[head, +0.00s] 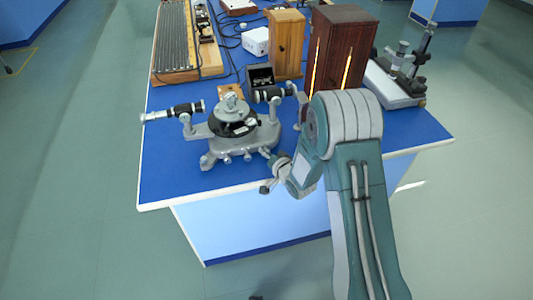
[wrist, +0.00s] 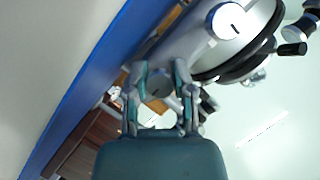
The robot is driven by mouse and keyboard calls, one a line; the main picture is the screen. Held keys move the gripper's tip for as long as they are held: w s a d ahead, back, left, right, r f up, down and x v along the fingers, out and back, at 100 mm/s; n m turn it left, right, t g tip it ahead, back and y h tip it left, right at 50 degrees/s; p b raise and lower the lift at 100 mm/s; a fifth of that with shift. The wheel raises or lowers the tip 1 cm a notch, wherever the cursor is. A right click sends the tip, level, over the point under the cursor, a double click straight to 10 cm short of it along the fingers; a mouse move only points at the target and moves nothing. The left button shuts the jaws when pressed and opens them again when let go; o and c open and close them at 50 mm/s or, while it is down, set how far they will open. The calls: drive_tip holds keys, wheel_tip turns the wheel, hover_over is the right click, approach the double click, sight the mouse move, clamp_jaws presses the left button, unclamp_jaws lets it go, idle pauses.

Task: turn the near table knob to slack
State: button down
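The grey spectrometer (head: 212,131) stands on the blue bench top, with a dark round table (head: 232,118) at its centre and two black-and-silver telescope tubes. Several small knobs (head: 227,158) stick out low on its front side. My gripper (head: 268,172) is at the spectrometer's front right, close to its base. In the wrist view my gripper (wrist: 160,72) has its two fingers apart, with a dark grey round knob-like part (wrist: 157,88) showing between them. I cannot tell whether the fingers touch it. The spectrometer's pale round body (wrist: 232,45) fills the upper right.
Behind the spectrometer are a small dark open box (head: 260,75), a light wooden box (head: 286,45) and a dark wooden cabinet (head: 345,50). A metal instrument (head: 396,85) stands at the right. The bench's front edge (head: 190,203) lies close below my gripper.

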drive_tip(key=shift+d, duration=0.1)
drive_tip(key=n+h, duration=0.2)
drive_tip(key=n, duration=0.1)
drive_tip(key=shift+n, duration=0.3)
drive_tip(key=n+h, duration=0.2)
drive_tip(key=n, duration=0.1)
drive_tip(key=n+t+h, duration=0.1)
drive_tip(key=n+h, duration=0.1)
drive_tip(key=n, duration=0.1)
drive_tip(key=shift+n+t+h, duration=0.6)
drive_tip(key=shift+n+h, duration=0.3)
drive_tip(key=shift+n, duration=0.5)
drive_tip(key=c, duration=0.7)
unclamp_jaws()
drive_tip(key=shift+a, duration=0.2)
drive_tip(key=shift+c, duration=0.2)
